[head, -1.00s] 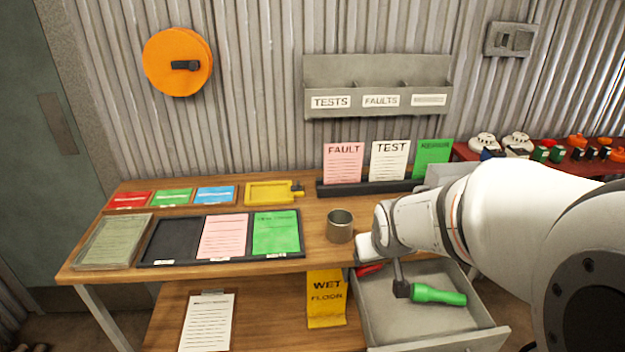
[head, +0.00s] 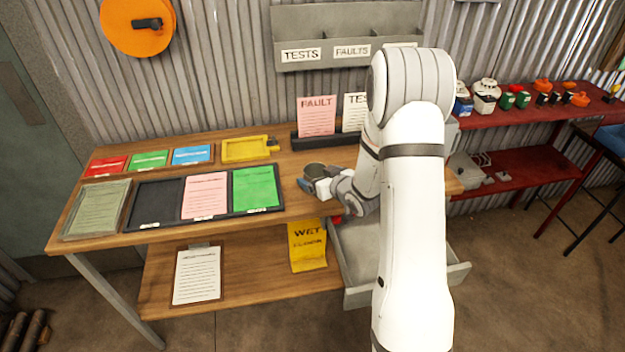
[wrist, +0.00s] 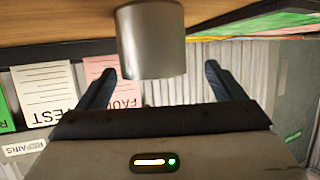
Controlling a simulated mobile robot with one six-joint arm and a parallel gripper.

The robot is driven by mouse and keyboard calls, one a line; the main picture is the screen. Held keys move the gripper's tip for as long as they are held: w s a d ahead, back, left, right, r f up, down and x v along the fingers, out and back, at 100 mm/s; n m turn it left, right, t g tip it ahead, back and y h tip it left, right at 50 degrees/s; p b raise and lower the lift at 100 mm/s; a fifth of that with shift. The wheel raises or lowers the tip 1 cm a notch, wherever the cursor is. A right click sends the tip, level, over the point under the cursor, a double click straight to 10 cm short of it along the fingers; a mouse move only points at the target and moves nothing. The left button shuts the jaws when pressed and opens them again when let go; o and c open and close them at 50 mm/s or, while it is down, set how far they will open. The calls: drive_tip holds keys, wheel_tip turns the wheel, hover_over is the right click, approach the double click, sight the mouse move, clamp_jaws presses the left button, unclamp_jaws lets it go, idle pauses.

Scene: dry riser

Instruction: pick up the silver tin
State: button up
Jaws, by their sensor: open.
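The silver tin (head: 316,169) stands on the wooden bench top, partly hidden behind my gripper in the head view. In the wrist view, which is upside down, the tin (wrist: 152,38) is upright on the wood and lines up between my two dark fingers. My gripper (head: 311,186) is at the tin, on its near side. My gripper (wrist: 160,70) is open, with a gap on each side of the tin. I cannot tell how far the fingertips reach past the tin's near side.
A black tray (head: 160,203) with pink and green cards lies left of the tin. A yellow tray (head: 245,149) lies behind left. A black rack (head: 325,140) holding upright cards stands behind the tin. An open grey drawer (head: 355,297) is below, mostly behind my arm.

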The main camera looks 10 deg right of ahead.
sight(310, 169)
drive_tip(key=shift+d+p+x, duration=0.15)
drive_tip(key=shift+p+x, duration=0.3)
drive_tip(key=shift+x, duration=0.9)
drive_tip(key=shift+d+p+x, duration=0.15)
drive_tip(key=shift+p+x, duration=0.3)
drive_tip(key=shift+x, duration=0.95)
drive_tip(key=shift+c, duration=0.2)
drive_tip(key=c, duration=1)
drive_tip(key=shift+w+r, duration=0.1)
drive_tip(key=shift+c, duration=0.2)
